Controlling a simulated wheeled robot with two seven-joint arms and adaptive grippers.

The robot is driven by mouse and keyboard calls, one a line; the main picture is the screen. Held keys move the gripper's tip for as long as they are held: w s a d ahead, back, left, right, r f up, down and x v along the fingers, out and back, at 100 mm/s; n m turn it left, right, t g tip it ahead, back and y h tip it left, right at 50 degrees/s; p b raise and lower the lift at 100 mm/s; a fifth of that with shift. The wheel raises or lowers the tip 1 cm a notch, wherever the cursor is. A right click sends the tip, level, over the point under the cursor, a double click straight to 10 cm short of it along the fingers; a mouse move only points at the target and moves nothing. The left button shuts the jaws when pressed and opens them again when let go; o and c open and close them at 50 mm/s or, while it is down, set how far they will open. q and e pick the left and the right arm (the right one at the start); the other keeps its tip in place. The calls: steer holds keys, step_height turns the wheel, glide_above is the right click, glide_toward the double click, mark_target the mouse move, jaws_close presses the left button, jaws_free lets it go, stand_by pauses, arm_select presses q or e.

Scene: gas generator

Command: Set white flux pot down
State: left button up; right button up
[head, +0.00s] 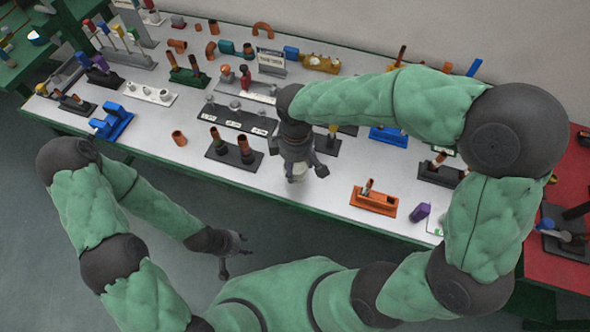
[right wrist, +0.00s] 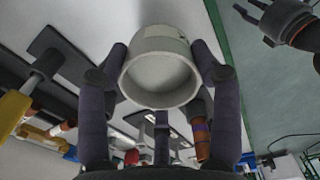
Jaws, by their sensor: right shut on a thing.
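The white flux pot (right wrist: 158,68) is between the fingers of my right gripper (right wrist: 165,75) in the right wrist view. The fingers close on its two sides, and its round rim and hollow face the camera. In the head view the pot (head: 297,172) shows as a small pale piece under my right gripper (head: 298,168), at the front part of the white table. Whether it touches the table top I cannot tell. My left gripper (head: 234,254) is empty and hangs low in front of the table, with its fingers apart.
The white table (head: 150,133) carries several stands and loose parts. A dark stand with brown cylinders (head: 234,152) is left of my right gripper, and an orange stand (head: 374,201) is to its right. The table's front edge is close. Bare surface lies between these stands.

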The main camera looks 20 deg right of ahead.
mark_target(295, 166)
steer(key=shift+w+f+b, duration=0.15)
steer(key=shift+f+b, duration=0.2)
steer(key=shift+f, duration=0.55)
steer(key=shift+w+f+b, duration=0.1)
steer(key=shift+f+b, duration=0.2)
steer(key=shift+f, duration=0.6)
steer(key=shift+f, duration=0.15)
steer(key=o, duration=1.3)
steer(key=shift+c, duration=0.2)
step_height(295, 166, up, 12)
steer(key=p, duration=0.4)
steer(key=shift+r+p, duration=0.2)
steer(key=shift+p, duration=0.2)
